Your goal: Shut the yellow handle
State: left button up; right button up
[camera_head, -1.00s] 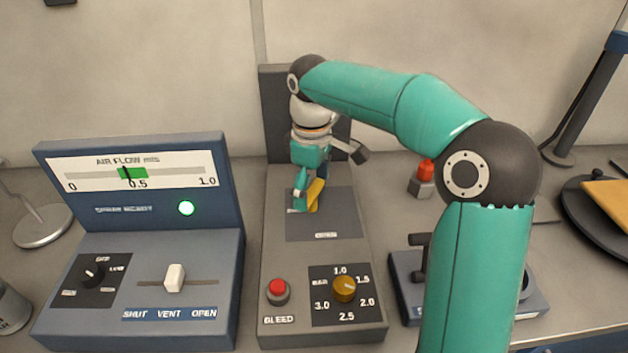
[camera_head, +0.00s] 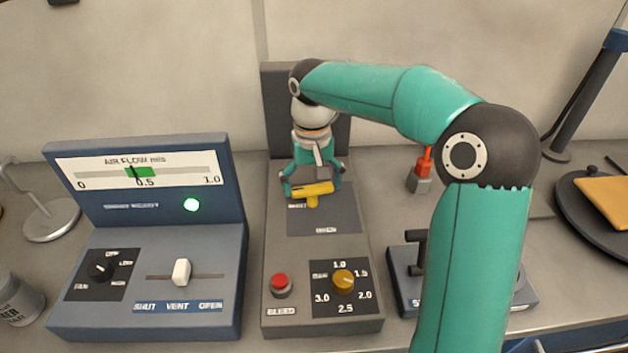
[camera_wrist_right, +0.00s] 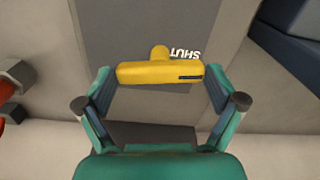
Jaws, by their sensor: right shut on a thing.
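The yellow handle (camera_head: 311,190) is a T-shaped lever on the dark plate of the grey middle panel. Its bar lies crosswise, and its short stem points toward the front. My right gripper (camera_head: 313,186) reaches down from behind and is shut on the bar, a finger near each end. In the right wrist view the bar of the yellow handle (camera_wrist_right: 160,73) lies between the fingertips, with the word SHUT (camera_wrist_right: 185,53) printed beside the stem. A second label (camera_head: 326,229) on the plate is too small to read. My left gripper is not in view.
The middle panel also carries a red BLEED button (camera_head: 280,284) and an amber dial (camera_head: 343,281). The blue AIR FLOW console (camera_head: 145,260) stands to the left, its green lamp lit. A red-topped device (camera_head: 420,180) stands to the right, close to my right arm.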

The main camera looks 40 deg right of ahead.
aim_at(313, 187)
jog(key=shift+r+m, duration=0.1)
jog(key=shift+m, duration=0.8)
jog(key=shift+w+d, duration=0.1)
jog(key=o, duration=0.8)
notch_tip(313, 187, up, 12)
jog(key=shift+f, duration=0.1)
dwell(0.3)
